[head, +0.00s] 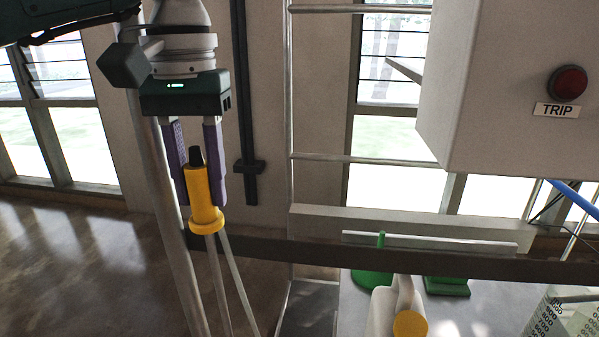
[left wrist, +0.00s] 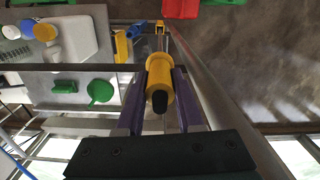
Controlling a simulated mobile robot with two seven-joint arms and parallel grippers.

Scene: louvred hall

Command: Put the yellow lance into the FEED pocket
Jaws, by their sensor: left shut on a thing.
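The yellow lance (head: 203,205) has a black top, a wide yellow collar and a thin grey tube running down below it. My left gripper (head: 200,190) is shut on its yellow body, with one purple finger on each side. The lance hangs nearly upright, slightly tilted, left of the worktop. The left wrist view shows the lance (left wrist: 159,72) from above, black end toward the camera, between the fingers. I cannot make out a pocket marked FEED in either view. My right gripper is not in view.
A grey box with a red button (head: 567,83) and a TRIP label hangs at upper right. A dark rail (head: 400,262) crosses in front of the worktop. A white jug with a yellow cap (head: 410,324), green items (head: 447,286) and a graduated container (head: 562,318) stand there. Metal posts are close by.

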